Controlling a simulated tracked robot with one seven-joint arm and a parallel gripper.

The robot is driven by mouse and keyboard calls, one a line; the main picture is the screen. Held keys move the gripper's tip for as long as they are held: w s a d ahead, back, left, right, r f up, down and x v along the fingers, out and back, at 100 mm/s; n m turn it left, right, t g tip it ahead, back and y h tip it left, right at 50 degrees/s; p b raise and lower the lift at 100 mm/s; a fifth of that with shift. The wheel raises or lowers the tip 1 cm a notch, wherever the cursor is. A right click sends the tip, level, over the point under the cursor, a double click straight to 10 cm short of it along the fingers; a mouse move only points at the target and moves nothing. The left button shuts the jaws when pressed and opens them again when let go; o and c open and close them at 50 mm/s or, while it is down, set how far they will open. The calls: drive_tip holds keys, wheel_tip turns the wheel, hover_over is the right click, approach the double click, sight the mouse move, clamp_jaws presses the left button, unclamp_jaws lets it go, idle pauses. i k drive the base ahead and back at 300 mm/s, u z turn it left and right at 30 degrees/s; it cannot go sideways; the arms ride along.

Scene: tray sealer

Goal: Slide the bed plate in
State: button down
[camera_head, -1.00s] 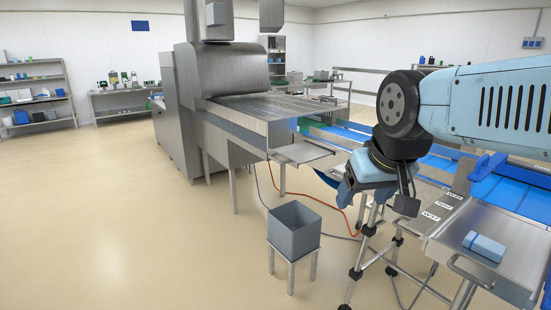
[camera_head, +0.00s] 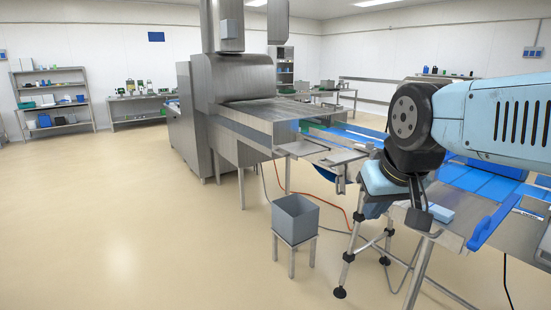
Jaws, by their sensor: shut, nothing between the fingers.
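A flat grey metal plate (camera_head: 503,243) with a front bar handle (camera_head: 450,240) lies at the lower right; it may be the bed plate, but I cannot tell for sure. My arm partly covers its left end. A pale blue block (camera_head: 437,213) rests at that end. My gripper (camera_head: 418,222) is small and dark below my blue wrist, shut and empty. It overlaps the plate's left end in the picture; I cannot tell whether it touches.
A blue conveyor (camera_head: 480,180) runs behind the plate to a large steel machine (camera_head: 245,120) with a protruding shelf (camera_head: 340,157). A grey bin (camera_head: 295,218) stands on a stand (camera_head: 292,250). Tripod-like legs (camera_head: 348,265) and an orange cable lie near. Floor at left is clear.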

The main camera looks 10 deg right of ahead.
sight(294, 150)
drive_tip(key=k, duration=0.4)
drive_tip(key=u, duration=0.55)
drive_tip(key=i, duration=2.15)
drive_tip(key=z, duration=0.3)
